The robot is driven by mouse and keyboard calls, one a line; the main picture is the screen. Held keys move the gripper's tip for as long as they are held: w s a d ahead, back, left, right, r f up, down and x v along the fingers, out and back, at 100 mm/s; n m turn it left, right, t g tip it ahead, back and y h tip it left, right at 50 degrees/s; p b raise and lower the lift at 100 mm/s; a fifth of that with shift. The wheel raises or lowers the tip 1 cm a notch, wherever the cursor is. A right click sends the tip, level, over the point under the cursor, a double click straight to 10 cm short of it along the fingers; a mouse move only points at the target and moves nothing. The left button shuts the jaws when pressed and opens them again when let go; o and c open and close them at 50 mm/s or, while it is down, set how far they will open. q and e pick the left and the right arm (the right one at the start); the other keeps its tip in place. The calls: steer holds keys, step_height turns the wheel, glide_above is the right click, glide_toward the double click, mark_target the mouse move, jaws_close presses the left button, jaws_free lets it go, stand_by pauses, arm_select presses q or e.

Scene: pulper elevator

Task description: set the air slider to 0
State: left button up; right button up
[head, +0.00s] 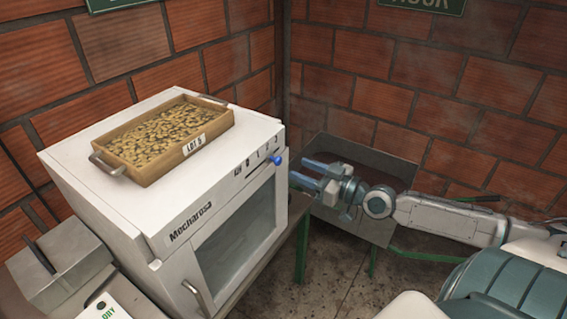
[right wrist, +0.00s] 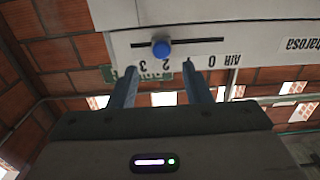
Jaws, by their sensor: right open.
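The air slider's blue knob (head: 278,161) sits on the front of the white Mecharosa machine (head: 130,215), towards the 3 end of its AIR 0-1-2-3 scale. In the right wrist view, where the labels are upside down, the knob (right wrist: 161,48) stands on a dark slot (right wrist: 200,41) around 2 to 3; its exact reading I cannot tell. The 0 (right wrist: 212,62) lies to its right there. My right gripper (head: 299,171) is open and empty, just right of the knob and apart from it. Its fingers (right wrist: 158,82) point towards the slider panel. My left gripper is not in view.
A wooden tray of beans (head: 150,170) labelled LOT 5 stands on the machine. A glass door (head: 240,235) is below the slider. A grey bin (head: 345,225) stands behind my right gripper. Brick walls (head: 360,90) close the corner. A grey metal box (head: 65,275) is at left.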

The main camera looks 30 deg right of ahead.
mark_target(280, 161)
steer(key=shift+r+p+x, duration=0.2)
steer(key=shift+p+x, duration=0.65)
steer(key=shift+x, duration=1.4)
steer(key=shift+p+x, duration=0.35)
steer(key=shift+x, duration=0.7)
steer(key=shift+a+f, duration=0.1)
steer(key=shift+f, duration=0.1)
steer(key=shift+c, duration=0.2)
jaws_close()
